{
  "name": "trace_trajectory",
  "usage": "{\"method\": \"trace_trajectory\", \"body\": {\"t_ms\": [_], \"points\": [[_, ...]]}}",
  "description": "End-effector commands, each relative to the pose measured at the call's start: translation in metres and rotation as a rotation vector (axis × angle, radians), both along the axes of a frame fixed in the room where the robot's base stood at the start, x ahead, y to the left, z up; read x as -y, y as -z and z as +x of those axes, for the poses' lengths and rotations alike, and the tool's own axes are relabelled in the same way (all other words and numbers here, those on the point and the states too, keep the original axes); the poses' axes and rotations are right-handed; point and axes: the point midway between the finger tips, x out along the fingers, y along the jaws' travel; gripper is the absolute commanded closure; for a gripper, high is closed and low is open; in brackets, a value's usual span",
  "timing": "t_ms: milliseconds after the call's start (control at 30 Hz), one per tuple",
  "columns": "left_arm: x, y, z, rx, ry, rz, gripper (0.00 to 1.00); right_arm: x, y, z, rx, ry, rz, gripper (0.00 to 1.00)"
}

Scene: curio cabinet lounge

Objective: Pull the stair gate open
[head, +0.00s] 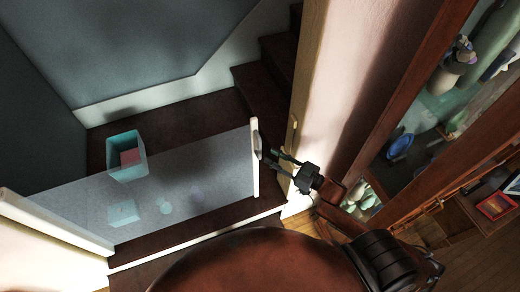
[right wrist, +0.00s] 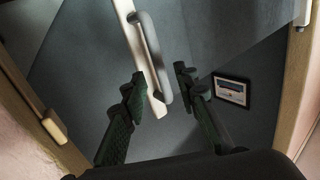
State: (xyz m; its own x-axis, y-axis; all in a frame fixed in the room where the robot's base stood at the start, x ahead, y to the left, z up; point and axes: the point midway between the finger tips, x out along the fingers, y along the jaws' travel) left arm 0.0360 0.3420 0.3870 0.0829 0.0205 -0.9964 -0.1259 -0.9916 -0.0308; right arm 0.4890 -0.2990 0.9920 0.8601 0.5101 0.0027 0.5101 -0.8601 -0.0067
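The stair gate (head: 180,185) is a see-through grey panel across the foot of the stairs, with a white end bar (head: 255,180). A gap shows between this bar and the cream door post on the right. A grey upright handle (head: 261,146) is on the end bar; it also shows large in the right wrist view (right wrist: 153,55). My right gripper (head: 273,159) is at the handle from the right. Its fingers are apart, and in the wrist view (right wrist: 160,82) the handle's lower end appears between them, with no clear grip. My left gripper is not in view.
Behind the gate, a teal open box (head: 126,156) holds something reddish. Dark stairs (head: 262,92) rise at the back. A glass-fronted cabinet (head: 425,110) stands close on the right. A round brown surface (head: 250,265) fills the bottom foreground.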

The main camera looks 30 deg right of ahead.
Motion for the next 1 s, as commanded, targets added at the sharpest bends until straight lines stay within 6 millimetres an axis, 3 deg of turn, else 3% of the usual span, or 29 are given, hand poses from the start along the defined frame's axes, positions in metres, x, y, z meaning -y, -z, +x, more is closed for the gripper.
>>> {"method": "trace_trajectory", "body": {"t_ms": [200,433,800,1000], "points": [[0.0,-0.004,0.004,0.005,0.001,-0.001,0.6,-0.017,-0.001,0.031,0.001,0.002,0.001,0.72],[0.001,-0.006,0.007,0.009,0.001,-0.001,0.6,-0.031,0.0,0.054,0.0,0.003,-0.001,0.72],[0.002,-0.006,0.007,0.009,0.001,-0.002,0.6,-0.033,0.001,0.059,-0.001,0.003,-0.002,0.72],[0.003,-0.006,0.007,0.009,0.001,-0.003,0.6,-0.033,0.001,0.059,-0.001,0.003,-0.002,0.86]]}}
